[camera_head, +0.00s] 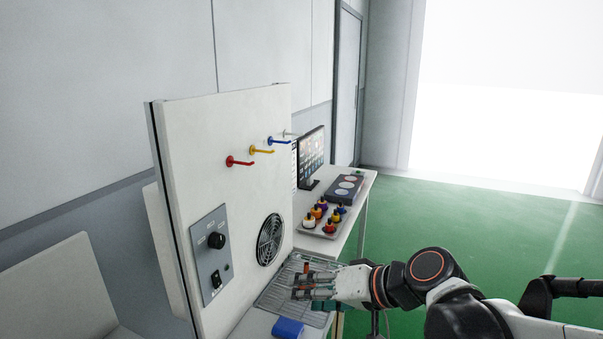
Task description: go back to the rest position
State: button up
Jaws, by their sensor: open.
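My gripper (316,286) is at the end of my arm, which reaches in from the lower right. It is over the wire rack (272,293) on the bench, in front of the white panel (225,170). Its fingers point left toward the panel and are open. A small orange-red item (306,267) shows just behind the fingers; I cannot tell whether it stands on the rack or touches the gripper.
A blue block (288,328) lies near the bench's front. Several small colored bottles (322,212) stand on a tray farther back, with a monitor (311,157) and a dark box (345,189) behind. Colored hooks (240,162) stick out from the panel. The green floor (470,225) to the right is clear.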

jog(key=s+d+f+h, duration=0.1)
jog(key=s+d+h, duration=0.3)
jog(key=d, duration=0.5)
jog(key=s+d+f+m+h, duration=0.1)
jog(key=s+d+h, duration=0.4)
jog(key=s+d, duration=0.3)
jog(key=shift+s+d+f+t, duration=0.15)
jog(key=shift+d+f+t, duration=0.2)
jog(key=shift+d, duration=0.3)
